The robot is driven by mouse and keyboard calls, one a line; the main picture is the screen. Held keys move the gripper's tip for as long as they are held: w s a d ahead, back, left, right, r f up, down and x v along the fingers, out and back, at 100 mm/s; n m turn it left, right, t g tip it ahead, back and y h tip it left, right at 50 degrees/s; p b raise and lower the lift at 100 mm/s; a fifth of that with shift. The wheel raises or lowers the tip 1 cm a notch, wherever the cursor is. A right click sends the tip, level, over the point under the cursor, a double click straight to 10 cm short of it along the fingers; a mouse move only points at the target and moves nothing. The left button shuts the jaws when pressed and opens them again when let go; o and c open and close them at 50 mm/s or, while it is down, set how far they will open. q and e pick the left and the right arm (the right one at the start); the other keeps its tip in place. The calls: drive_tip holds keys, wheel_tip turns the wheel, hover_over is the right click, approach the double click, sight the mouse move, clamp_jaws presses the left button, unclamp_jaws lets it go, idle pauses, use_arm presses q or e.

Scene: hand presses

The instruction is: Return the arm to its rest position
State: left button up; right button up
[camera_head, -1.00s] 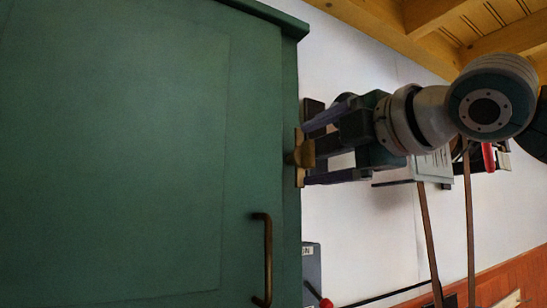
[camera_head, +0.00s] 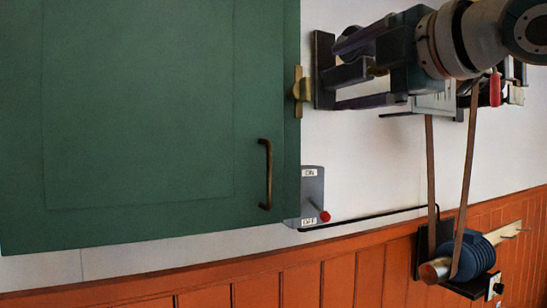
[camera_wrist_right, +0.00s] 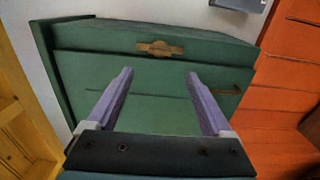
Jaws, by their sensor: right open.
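My right gripper (camera_head: 352,72) is open and empty in the head view, to the right of a green cabinet (camera_head: 140,120). Its arm comes in from the upper right. A brass latch (camera_head: 301,91) sits on the cabinet's right edge, left of the fingers and apart from them. In the right wrist view my two purple fingers (camera_wrist_right: 158,100) are spread wide, with nothing between them. Beyond them are the green cabinet (camera_wrist_right: 215,45) and the brass latch (camera_wrist_right: 160,48). My left gripper does not show.
A brass handle (camera_head: 266,175) stands out from the cabinet door. A grey switch box (camera_head: 311,192) with a red knob is on the wall. Brown belts (camera_head: 431,165) run down to a blue motor (camera_head: 473,252). White wall (camera_head: 365,160) lies below the gripper.

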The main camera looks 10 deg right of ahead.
drive_tip(key=s+a+f+m+g+h, duration=0.1)
drive_tip(key=s+f+m+g, duration=0.35)
drive_tip(key=f, duration=0.85)
drive_tip(key=s+a+f+m+g+h, duration=0.15)
drive_tip(key=s+f+m, duration=0.5)
drive_tip(key=f, duration=0.65)
drive_tip(key=s+d+f+m+g+h, duration=0.1)
drive_tip(key=s+d+f+m+g, duration=0.1)
drive_tip(key=s, duration=0.5)
drive_tip(key=s+d+f+m+g+h, duration=0.1)
drive_tip(key=s+d+f+m+g, duration=0.1)
drive_tip(key=s+f, duration=0.5)
drive_tip(key=s+d+f+m+g+h, duration=0.1)
drive_tip(key=s+d+f+m+g, duration=0.1)
drive_tip(key=s, duration=0.6)
wheel_tip(320, 180, down, 3)
drive_tip(key=m+g, duration=0.1)
drive_tip(key=m, duration=0.2)
drive_tip(key=shift+s+r, duration=0.2)
drive_tip(key=shift+h, duration=0.25)
